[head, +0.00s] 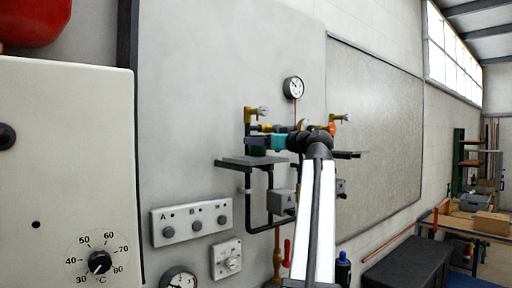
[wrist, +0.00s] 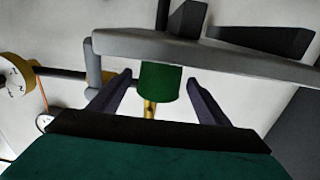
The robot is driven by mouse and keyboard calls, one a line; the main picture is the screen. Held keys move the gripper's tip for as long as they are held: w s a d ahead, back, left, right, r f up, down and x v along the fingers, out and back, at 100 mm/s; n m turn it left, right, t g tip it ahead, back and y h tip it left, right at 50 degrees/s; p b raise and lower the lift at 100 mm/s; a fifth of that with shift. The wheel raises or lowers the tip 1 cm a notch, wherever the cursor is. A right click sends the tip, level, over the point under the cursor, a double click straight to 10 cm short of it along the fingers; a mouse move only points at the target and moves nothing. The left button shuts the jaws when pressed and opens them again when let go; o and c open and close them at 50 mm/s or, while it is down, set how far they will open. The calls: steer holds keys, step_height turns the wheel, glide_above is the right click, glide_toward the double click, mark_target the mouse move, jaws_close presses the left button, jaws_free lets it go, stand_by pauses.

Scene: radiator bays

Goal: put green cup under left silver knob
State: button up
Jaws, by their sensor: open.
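The dark green cup (head: 258,150) stands on the left small grey shelf (head: 240,161), below the brass tap with the left silver knob (head: 263,111). In the wrist view, which looks upside down, the cup (wrist: 158,84) shows between my two fingertips, with a gap on each side. My gripper (head: 252,142) is open around or just in front of the cup; its exact depth is unclear. In the wrist view my gripper (wrist: 160,78) holds nothing. A brass pipe (wrist: 150,109) shows beyond the cup. The right silver knob (head: 346,117) is on another tap.
A pressure gauge (head: 293,87) is above the pipes. A right shelf (head: 350,154) is partly behind my arm. A switch panel (head: 191,219) is below left, and a cream boiler casing (head: 62,150) fills the left side.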

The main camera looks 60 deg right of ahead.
steer(key=shift+b+v, duration=1.25)
steer(key=shift+v, duration=1.8)
